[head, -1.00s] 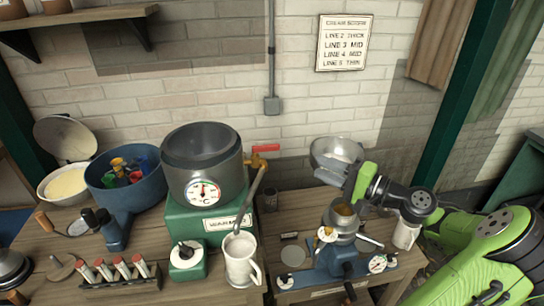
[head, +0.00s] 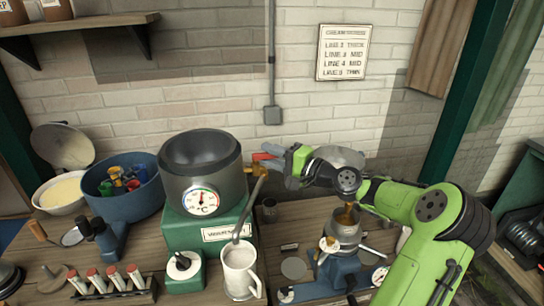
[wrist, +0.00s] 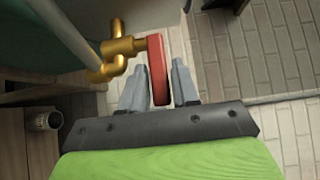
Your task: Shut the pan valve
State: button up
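The pan valve is a brass tap (wrist: 120,48) with a red lever (wrist: 158,70). It sits on the right side of the dark grey pan (head: 203,172), and its red lever also shows in the head view (head: 262,157), partly hidden by my gripper (head: 279,163). In the wrist view my gripper (wrist: 158,88) is open, with one finger on each side of the red lever. I cannot tell whether either touches.
A blue separator (head: 340,265) stands below my arm. A metal bowl (head: 345,157) is behind my wrist. The brick wall is close behind.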

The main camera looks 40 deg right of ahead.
jog(key=shift+c, duration=0.4)
grip_shut()
